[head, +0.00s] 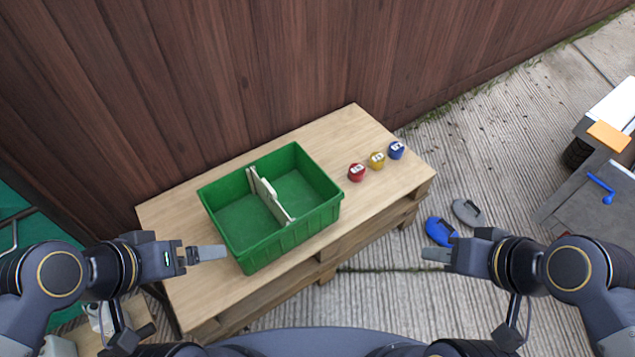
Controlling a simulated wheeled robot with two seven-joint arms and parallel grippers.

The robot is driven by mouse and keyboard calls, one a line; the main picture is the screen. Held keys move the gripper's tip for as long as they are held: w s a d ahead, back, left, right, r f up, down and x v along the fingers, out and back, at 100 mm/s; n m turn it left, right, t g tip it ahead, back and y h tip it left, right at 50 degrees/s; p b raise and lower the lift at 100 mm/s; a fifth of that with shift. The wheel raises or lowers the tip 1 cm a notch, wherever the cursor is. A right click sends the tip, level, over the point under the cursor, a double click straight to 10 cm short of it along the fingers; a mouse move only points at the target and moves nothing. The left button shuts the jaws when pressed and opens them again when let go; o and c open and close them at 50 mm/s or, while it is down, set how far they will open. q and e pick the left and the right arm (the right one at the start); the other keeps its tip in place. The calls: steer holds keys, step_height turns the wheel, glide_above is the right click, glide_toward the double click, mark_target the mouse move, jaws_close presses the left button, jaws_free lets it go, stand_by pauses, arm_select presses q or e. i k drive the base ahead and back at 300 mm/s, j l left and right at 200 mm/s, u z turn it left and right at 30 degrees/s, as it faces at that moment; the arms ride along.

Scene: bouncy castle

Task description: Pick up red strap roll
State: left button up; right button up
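The red strap roll (356,172) stands on the wooden bench top, just right of the green crate (284,243). A yellow roll (377,160) and a blue roll (396,150) stand in a row to its upper right. My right gripper (436,254) is in front of the bench on the right, below and right of the red roll and apart from it. My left gripper (210,253) is at the crate's left front side in the picture. Each gripper shows as one finger outline from above, so its opening is hidden. Nothing shows held in either.
The crate has a pale divider (268,194) and looks empty. The wooden bench (362,122) stands against a brown plank fence (230,80). Blue (440,232) and grey (467,212) objects lie on the ground to its right. Bench top around the rolls is clear.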

mark_target(356, 171)
steer(key=u, duration=0.95)
steer(key=l+u, duration=1.3)
steer(key=k+l, duration=0.15)
steer(key=l, duration=0.25)
steer(key=k+l+u, duration=0.1)
steer(key=l, duration=0.3)
steer(key=k+l, duration=0.15)
steer(key=l, duration=0.25)
steer(key=k+l+u, duration=0.1)
steer(key=l, duration=0.3)
